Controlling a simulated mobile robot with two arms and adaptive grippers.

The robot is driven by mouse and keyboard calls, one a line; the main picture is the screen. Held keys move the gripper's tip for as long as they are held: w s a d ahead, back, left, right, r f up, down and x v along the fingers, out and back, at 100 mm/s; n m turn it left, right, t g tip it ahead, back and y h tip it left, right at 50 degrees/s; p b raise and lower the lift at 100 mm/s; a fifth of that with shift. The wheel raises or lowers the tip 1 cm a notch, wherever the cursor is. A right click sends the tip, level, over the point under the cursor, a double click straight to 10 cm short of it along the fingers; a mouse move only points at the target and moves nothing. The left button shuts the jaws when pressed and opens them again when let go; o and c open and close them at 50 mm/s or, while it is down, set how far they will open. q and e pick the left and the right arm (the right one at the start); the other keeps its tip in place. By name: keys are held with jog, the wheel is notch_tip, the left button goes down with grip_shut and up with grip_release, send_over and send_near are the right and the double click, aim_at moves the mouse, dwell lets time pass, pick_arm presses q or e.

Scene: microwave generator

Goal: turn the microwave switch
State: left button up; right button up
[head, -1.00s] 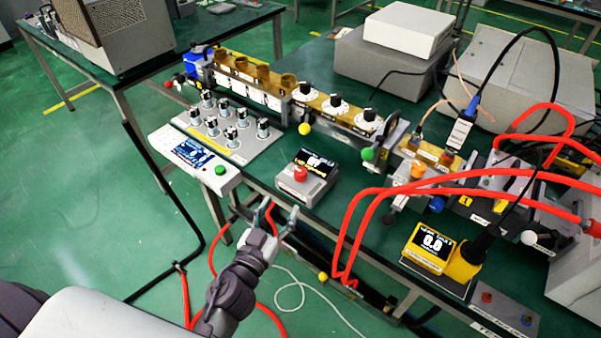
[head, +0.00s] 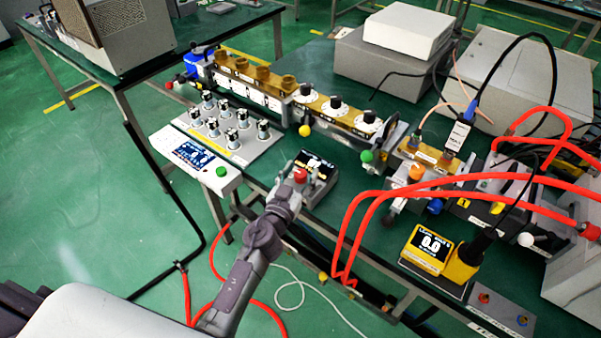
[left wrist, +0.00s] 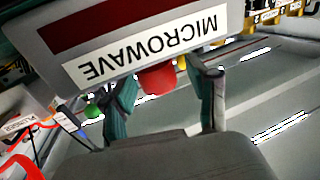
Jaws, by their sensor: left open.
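The microwave switch is a red knob (head: 300,174) on a small grey box (head: 322,190) with a dark screen, near the front edge of the green bench. In the left wrist view the red knob (left wrist: 157,80) sits below an upside-down "MICROWAVE" label (left wrist: 145,45). My left gripper (head: 295,184) is at the front of this box. Its fingers (left wrist: 163,76) are open, one on each side of the knob. I cannot tell whether either finger touches it. My arm hides part of the box's front in the head view. My right gripper is not in view.
A control panel with several black-topped knobs (head: 233,137) stands left of the box. Thick red hoses (head: 350,215) run over the bench on the right. A yellow meter (head: 430,252) stands at the front right. Bare green bench lies behind the box.

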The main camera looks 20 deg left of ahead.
pick_arm(q)
jog(key=shift+c, duration=0.3)
grip_shut()
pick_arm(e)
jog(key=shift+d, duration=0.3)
